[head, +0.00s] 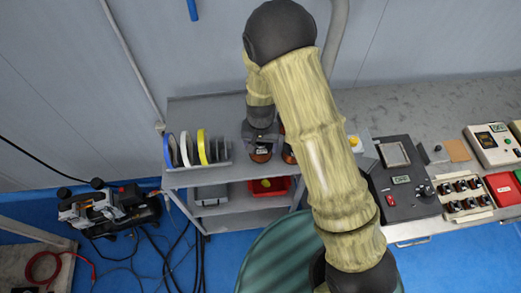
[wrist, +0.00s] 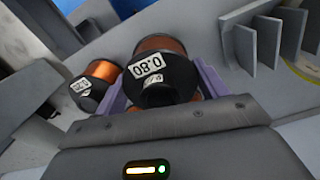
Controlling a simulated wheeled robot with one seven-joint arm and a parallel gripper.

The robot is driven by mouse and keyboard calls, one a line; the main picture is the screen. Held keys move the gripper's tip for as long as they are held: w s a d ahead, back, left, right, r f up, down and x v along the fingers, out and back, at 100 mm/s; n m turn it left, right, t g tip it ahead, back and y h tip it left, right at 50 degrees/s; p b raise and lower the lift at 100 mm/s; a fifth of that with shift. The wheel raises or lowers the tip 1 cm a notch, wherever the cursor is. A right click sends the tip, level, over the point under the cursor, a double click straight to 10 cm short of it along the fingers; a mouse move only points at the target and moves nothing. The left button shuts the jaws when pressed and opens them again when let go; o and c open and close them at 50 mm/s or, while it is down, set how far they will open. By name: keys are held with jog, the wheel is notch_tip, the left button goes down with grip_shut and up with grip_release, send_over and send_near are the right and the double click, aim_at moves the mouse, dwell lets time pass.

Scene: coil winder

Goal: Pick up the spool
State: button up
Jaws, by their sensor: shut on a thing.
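A copper-wire spool with black flanges and an upside-down white "0.80" label (wrist: 160,72) sits between the two purple fingers of my gripper (wrist: 163,82) in the wrist view. The fingers are shut on it from both sides. In the head view the held spool (head: 261,155) shows under my gripper (head: 262,139), at the top shelf of the grey cart. A second, similar copper spool (wrist: 93,84) is left of the held one in the wrist view, outside the fingers. It also shows in the head view (head: 288,155), partly hidden by my arm.
The grey cart (head: 205,112) holds a rack of blue, white and yellow discs (head: 201,148) left of my gripper. A red bin (head: 270,187) is on a lower shelf. A bench with control boxes (head: 403,190) is at right. My arm hides part of the cart.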

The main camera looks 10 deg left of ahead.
notch_tip(320, 180, up, 6)
jog(key=shift+s+r+b, duration=0.1)
jog(key=shift+r+b, duration=0.1)
jog(key=shift+b, duration=0.3)
dwell(0.4)
